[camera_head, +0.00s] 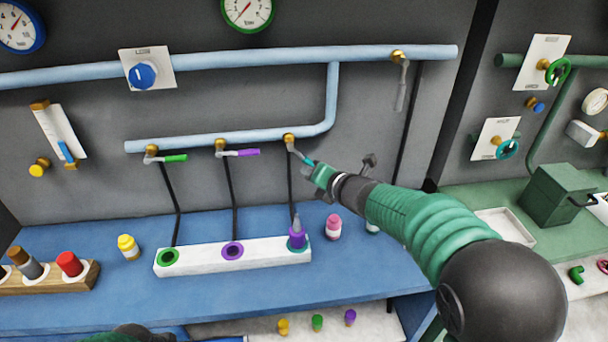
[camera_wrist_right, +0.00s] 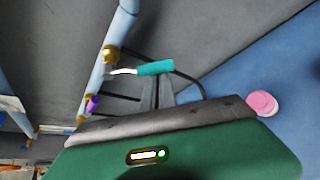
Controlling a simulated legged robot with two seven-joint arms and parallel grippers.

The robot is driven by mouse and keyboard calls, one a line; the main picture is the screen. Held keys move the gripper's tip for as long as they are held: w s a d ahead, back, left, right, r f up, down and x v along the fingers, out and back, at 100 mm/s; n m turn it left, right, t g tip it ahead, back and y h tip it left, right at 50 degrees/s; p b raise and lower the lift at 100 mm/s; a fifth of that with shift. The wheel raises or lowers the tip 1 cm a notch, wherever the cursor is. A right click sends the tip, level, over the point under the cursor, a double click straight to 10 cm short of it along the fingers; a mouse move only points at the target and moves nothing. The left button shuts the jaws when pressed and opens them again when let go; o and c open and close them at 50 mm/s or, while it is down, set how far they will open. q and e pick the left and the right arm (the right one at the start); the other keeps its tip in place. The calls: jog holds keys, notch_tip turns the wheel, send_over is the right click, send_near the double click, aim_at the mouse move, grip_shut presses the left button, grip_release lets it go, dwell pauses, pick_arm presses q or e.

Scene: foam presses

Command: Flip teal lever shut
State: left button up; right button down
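The teal lever (camera_head: 303,158) is the right one of three on the lower blue pipe. It slants down to the right from its brass valve (camera_head: 289,139). In the right wrist view its teal handle (camera_wrist_right: 155,68) lies across the fingertips. My right gripper (camera_head: 314,168) is at the handle's free end. Its fingers (camera_wrist_right: 157,88) look closed together, with the tips at or just behind the handle; I cannot tell whether they touch it. My left gripper is not in view; only a bit of my left arm shows at the bottom edge.
The green lever (camera_head: 176,158) and purple lever (camera_head: 247,152) point right along the pipe. Below, a white rack (camera_head: 200,256) on the blue bench holds a purple bottle (camera_head: 297,236). A pink bottle (camera_head: 333,228) stands beside it. A grey lever (camera_head: 402,88) hangs down at upper right.

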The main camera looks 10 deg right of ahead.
jog(key=shift+d+r+n+g+h+p, duration=0.1)
jog(key=shift+d+r+n+h+p, duration=0.35)
jog(key=shift+r+p, duration=0.3)
jog(key=shift+d+r+n+g+h+p, duration=0.1)
jog(key=shift+d+r+n+h+p, duration=0.35)
jog(key=shift+r, duration=0.45)
jog(key=shift+d+r+n+g+h+p, duration=0.1)
jog(key=shift+d+r+n+h+p, duration=0.3)
jog(key=shift+r+p, duration=0.4)
jog(key=shift+w+r, duration=0.1)
jog(key=shift+r, duration=0.1)
jog(key=shift+r, duration=0.15)
